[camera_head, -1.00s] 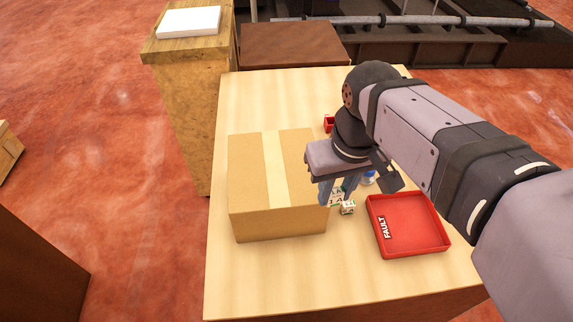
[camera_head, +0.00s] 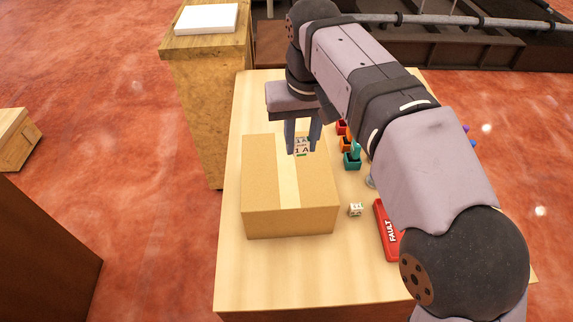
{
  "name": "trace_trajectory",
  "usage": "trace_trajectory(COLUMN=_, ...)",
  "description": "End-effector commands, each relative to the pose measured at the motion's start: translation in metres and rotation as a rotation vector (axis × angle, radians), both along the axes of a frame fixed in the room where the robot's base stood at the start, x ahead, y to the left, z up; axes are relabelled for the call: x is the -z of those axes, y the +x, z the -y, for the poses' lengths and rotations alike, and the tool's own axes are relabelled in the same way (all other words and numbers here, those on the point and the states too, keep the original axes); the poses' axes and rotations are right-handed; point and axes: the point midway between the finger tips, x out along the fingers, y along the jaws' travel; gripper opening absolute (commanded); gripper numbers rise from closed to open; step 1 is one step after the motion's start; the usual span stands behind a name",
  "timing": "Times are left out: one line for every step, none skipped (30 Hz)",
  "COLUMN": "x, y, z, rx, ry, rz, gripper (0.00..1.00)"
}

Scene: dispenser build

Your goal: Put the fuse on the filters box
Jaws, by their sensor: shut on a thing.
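A cardboard box with a pale tape strip, likely the filters box (camera_head: 262,180), sits closed on the light wooden table; I see no label on it. My gripper (camera_head: 302,147) points down and is shut on a small white block marked "1 A" with a green edge, which I take for the fuse (camera_head: 301,147). The fuse shows over the far part of the box top, near the right side of the tape. I cannot tell whether it touches the box or hangs above it.
A small white cube with dark marks (camera_head: 356,209) lies right of the box. A red FAULT tray (camera_head: 388,236) is partly hidden by my arm. Red (camera_head: 341,128), orange (camera_head: 346,144) and teal (camera_head: 352,161) bins stand behind. The table front is clear.

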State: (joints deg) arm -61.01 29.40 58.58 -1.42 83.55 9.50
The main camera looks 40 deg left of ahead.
Motion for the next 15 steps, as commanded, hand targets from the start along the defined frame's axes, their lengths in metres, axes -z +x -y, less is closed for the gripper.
trace_trajectory(x=-0.0029, y=-0.0009, z=0.0026, rx=0.026, ry=0.0, rz=0.001, gripper=0.05)
trace_trajectory(x=-0.0024, y=-0.0018, z=0.0046, rx=0.041, ry=-0.001, rz=0.0, gripper=0.05)
trace_trajectory(x=-0.0021, y=-0.0025, z=0.0064, rx=0.056, ry=-0.001, rz=0.0, gripper=0.05)
trace_trajectory(x=-0.0018, y=-0.003, z=0.0074, rx=0.065, ry=0.0, rz=0.0, gripper=0.05)
trace_trajectory(x=-0.0018, y=-0.0035, z=0.0081, rx=0.074, ry=-0.001, rz=0.001, gripper=0.05)
trace_trajectory(x=-0.0014, y=-0.004, z=0.0089, rx=0.087, ry=0.001, rz=0.001, gripper=0.05)
trace_trajectory(x=-0.0011, y=-0.0042, z=0.0091, rx=0.095, ry=0.0, rz=0.0, gripper=0.05)
trace_trajectory(x=-0.0009, y=-0.0043, z=0.0094, rx=0.101, ry=0.0, rz=0.0, gripper=0.05)
trace_trajectory(x=-0.0007, y=-0.0043, z=0.0093, rx=0.108, ry=0.0, rz=0.0, gripper=0.05)
trace_trajectory(x=-0.0007, y=-0.0043, z=0.0093, rx=0.112, ry=0.0, rz=0.0, gripper=0.05)
trace_trajectory(x=-0.0007, y=-0.0043, z=0.0093, rx=0.115, ry=0.0, rz=0.0, gripper=0.05)
trace_trajectory(x=-0.0002, y=-0.0042, z=0.0093, rx=0.116, ry=0.0, rz=0.0, gripper=0.05)
trace_trajectory(x=0.0006, y=-0.0043, z=0.0094, rx=0.116, ry=0.0, rz=0.0, gripper=0.05)
trace_trajectory(x=0.002, y=-0.0043, z=0.0095, rx=0.116, ry=-0.001, rz=0.0, gripper=0.05)
trace_trajectory(x=0.0047, y=-0.0043, z=0.0096, rx=0.116, ry=-0.002, rz=-0.001, gripper=0.05)
